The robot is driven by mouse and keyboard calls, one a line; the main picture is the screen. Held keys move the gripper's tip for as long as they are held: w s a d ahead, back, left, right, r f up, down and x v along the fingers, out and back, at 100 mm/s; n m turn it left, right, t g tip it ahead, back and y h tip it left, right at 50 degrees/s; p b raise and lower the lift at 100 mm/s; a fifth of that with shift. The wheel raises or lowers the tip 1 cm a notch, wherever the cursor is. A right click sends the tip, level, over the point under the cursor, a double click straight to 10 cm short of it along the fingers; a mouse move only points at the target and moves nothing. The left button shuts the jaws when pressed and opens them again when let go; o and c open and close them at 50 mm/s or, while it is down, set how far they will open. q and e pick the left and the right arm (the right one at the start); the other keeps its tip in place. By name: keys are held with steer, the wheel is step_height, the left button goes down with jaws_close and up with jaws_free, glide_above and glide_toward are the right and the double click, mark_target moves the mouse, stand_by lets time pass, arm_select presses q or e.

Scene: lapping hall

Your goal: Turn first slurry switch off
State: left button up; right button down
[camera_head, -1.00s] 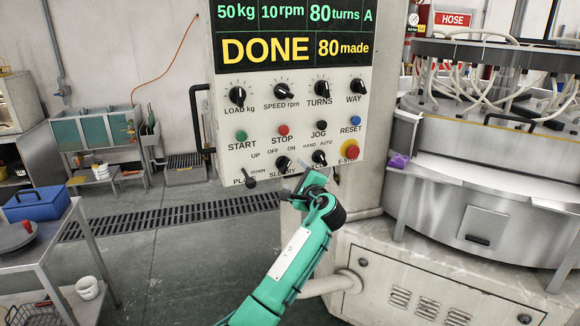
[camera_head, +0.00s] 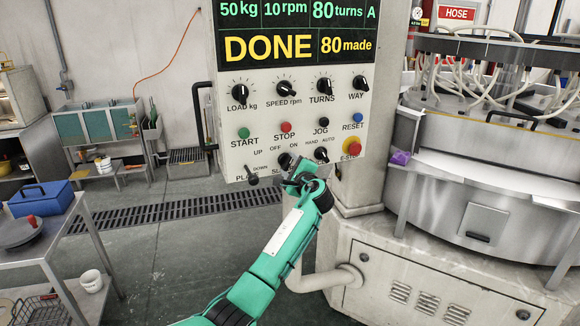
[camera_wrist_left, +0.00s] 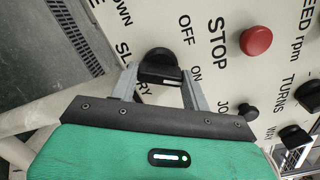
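The slurry switch (camera_head: 284,160) is a black rotary knob low on the grey control panel (camera_head: 235,165), below the red STOP button; my left gripper partly covers it in the head view. In the left wrist view the slurry switch (camera_wrist_left: 160,66) lies between my fingertips, with OFF and ON printed beside it. A pale mark shows on its lower right, towards ON, but its exact setting is hard to read. My left gripper (camera_head: 296,176) is open, one finger on each side of the knob; I cannot tell whether they touch it. My right gripper is not in view.
The plate lever (camera_head: 252,178) is to the left and another black knob (camera_head: 321,155) to the right. The red emergency stop (camera_head: 352,148) is further right. A lapping machine (camera_head: 480,160) stands at the right, a metal table (camera_head: 60,240) at the left.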

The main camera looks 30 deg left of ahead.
arm_select(q)
steer(key=shift+f+n+b, duration=0.25)
steer(key=shift+n+b, duration=0.25)
steer(key=shift+b, duration=0.3)
steer(key=n+b, duration=0.3)
steer(key=b, duration=0.1)
steer(key=shift+f, duration=0.1)
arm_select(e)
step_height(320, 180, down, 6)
arm_select(q)
steer(key=n+b, duration=0.5)
steer(key=shift+n+b, duration=0.65)
steer(key=shift+n, duration=0.05)
steer(key=shift+n+b, duration=0.55)
steer(key=shift+n, duration=0.05)
steer(key=shift+r+n, duration=0.2)
steer(key=shift+n, duration=0.1)
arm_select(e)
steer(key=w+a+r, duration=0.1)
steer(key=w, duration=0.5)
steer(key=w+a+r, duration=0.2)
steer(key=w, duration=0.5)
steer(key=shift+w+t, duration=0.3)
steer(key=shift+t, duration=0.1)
arm_select(q)
steer(key=o, duration=1)
steer(key=shift+r, duration=0.1)
